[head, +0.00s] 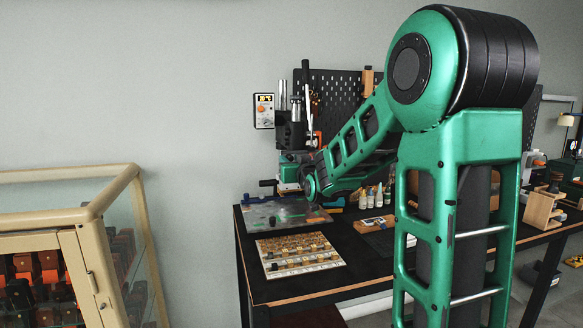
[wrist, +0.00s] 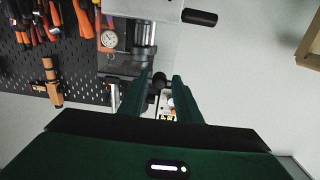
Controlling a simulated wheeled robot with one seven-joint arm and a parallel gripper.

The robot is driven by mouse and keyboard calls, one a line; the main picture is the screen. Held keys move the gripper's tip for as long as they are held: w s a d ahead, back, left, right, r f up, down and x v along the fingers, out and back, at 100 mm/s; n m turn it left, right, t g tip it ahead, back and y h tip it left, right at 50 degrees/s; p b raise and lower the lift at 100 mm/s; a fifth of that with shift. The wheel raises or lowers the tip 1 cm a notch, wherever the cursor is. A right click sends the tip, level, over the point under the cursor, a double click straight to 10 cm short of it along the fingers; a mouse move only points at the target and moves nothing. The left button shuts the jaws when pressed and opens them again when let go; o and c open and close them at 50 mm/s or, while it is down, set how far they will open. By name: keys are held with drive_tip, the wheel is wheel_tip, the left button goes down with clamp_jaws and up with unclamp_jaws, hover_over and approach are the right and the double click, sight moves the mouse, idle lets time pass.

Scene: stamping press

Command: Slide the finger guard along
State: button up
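The stamping press (head: 291,135) stands at the back left of the bench in the head view, partly hidden by my arm. In the wrist view the press (wrist: 145,35) is close, at the top, with a round dial gauge (wrist: 109,39) and a black handle (wrist: 199,18). A pale, see-through-looking area lies beside its column; I cannot tell for sure whether it is the finger guard. My gripper (wrist: 159,80) is open, its two dark green fingers apart. A black knob shows between the fingertips, but I cannot tell whether it is in reach. In the head view my arm hides the gripper.
A control box (head: 264,110) hangs on the wall left of the press. A pegboard (head: 335,95) stands behind the bench; its tools show in the wrist view. A board of small blocks (head: 298,254) lies on the black bench. A glass cabinet (head: 70,240) stands at left.

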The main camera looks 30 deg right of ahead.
drive_tip(key=shift+w+d, duration=0.1)
drive_tip(key=shift+w, duration=0.25)
drive_tip(key=shift+c, duration=1.1)
clamp_jaws()
drive_tip(key=shift+f, duration=0.1)
wheel_tip(320, 180, down, 9)
drive_tip(key=shift+f, duration=0.15)
drive_tip(key=shift+o, duration=2.3)
unclamp_jaws()
drive_tip(key=shift+s, duration=0.1)
